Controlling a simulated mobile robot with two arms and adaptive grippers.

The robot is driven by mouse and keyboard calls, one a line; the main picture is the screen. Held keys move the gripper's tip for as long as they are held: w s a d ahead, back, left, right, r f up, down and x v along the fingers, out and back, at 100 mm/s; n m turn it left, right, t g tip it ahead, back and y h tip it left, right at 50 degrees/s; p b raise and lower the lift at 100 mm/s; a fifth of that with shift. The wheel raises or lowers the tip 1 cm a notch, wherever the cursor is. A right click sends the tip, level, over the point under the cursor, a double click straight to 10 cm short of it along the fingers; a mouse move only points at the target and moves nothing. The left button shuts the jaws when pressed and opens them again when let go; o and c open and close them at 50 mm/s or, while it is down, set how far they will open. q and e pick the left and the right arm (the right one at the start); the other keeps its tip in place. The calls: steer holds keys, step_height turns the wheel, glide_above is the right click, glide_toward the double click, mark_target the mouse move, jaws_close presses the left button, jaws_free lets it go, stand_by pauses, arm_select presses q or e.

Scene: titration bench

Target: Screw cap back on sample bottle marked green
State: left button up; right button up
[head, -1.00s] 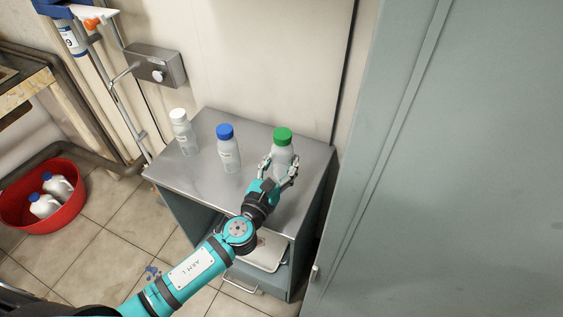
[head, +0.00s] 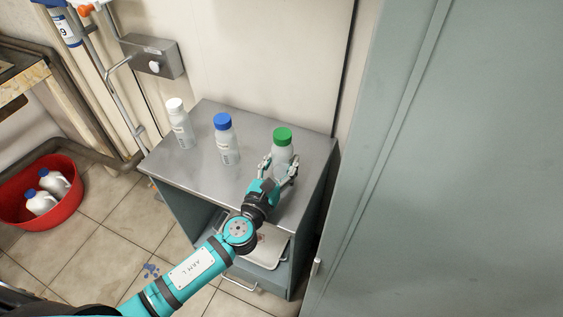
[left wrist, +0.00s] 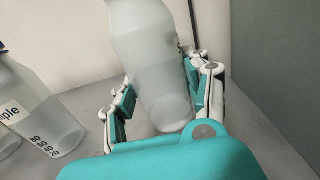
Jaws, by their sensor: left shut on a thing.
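The sample bottle with the green cap (head: 283,136) stands at the right of the metal cabinet top in the head view. The green cap sits on the bottle's mouth; I cannot tell how tightly. My left gripper (head: 279,169) is shut on this bottle's body from the near side. In the left wrist view the translucent bottle (left wrist: 152,70) is between the two fingers, its cap cut off by the top edge. My right gripper is not in view.
A blue-capped bottle (head: 226,140) and a white-capped bottle (head: 181,124) stand to the left on the cabinet top (head: 200,183). A large grey door or panel (head: 460,160) stands close on the right. A red tub (head: 62,212) with jugs is on the floor at left.

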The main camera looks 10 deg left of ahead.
arm_select(q)
steer(key=shift+f, duration=0.15)
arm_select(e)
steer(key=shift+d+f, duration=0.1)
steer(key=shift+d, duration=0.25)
arm_select(q)
steer(key=o, duration=1.5)
steer(key=shift+s, duration=0.2)
steer(key=s, duration=0.3)
steer(key=s+a, duration=0.1)
steer(key=s, duration=0.3)
steer(key=s+a, duration=0.1)
steer(key=s, duration=0.3)
steer(key=shift+s+a, duration=0.15)
steer(key=shift+s, duration=0.05)
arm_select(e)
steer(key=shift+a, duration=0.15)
